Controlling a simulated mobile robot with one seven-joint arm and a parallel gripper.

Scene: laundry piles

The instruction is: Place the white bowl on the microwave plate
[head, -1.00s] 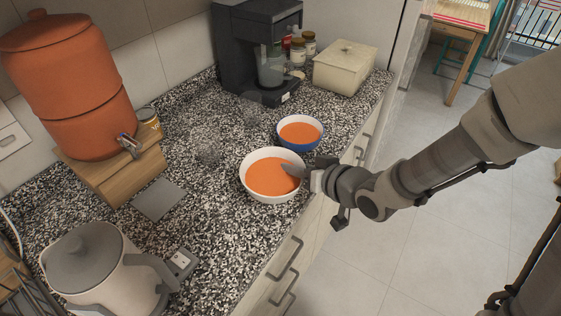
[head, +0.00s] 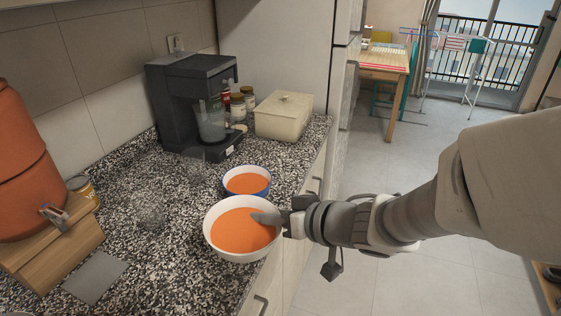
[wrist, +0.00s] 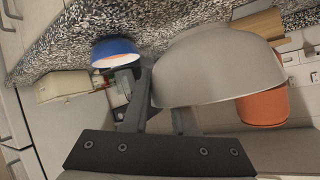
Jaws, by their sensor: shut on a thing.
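The white bowl (head: 262,253), with an orange inside, is at the counter's front edge in the head view. My gripper (head: 284,220) is shut on its right rim. In the wrist view the outside of the white bowl (wrist: 215,70) fills the upper middle, against the fingers of my gripper (wrist: 162,102). I cannot tell whether the bowl touches the counter. No microwave or microwave plate is in view.
A blue bowl (head: 247,193) with an orange inside stands right behind the white bowl. A black coffee machine (head: 180,110), jars (head: 238,107) and a cream lidded box (head: 284,116) stand farther back. An orange dispenser (head: 22,165) is at left. Open floor (head: 400,280) lies at right.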

